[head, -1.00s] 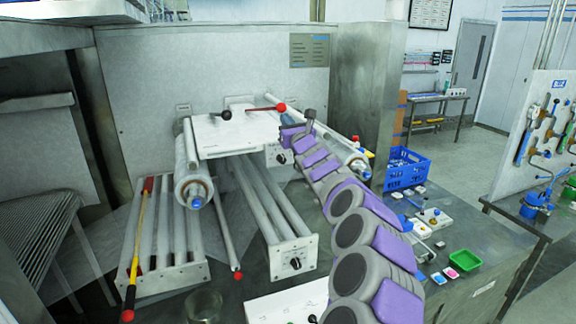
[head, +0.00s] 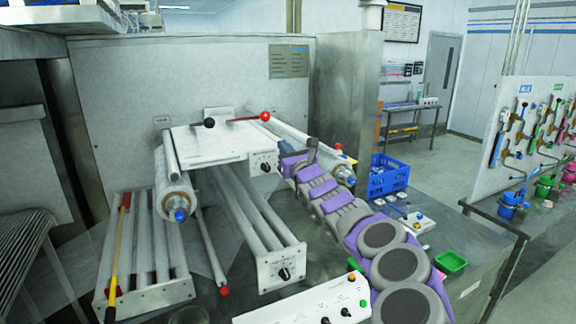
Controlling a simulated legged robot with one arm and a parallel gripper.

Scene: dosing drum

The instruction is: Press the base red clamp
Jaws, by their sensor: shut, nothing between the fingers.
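A red ball-tipped lever (head: 265,116) lies across the top of the white film-roll machine (head: 208,142). A black ball-tipped lever (head: 209,123) is to its left. Another red ball (head: 224,290) tips a rod near the machine's lower front. I cannot tell which red part is the base clamp. My purple and grey arm reaches up from the lower right.
A white control panel (head: 305,304) with knobs and buttons lies in front. A yellow-handled rod (head: 118,250) leans over the lower left rollers. A blue crate (head: 388,176) and a green tray (head: 451,262) are on the right, beyond my arm.

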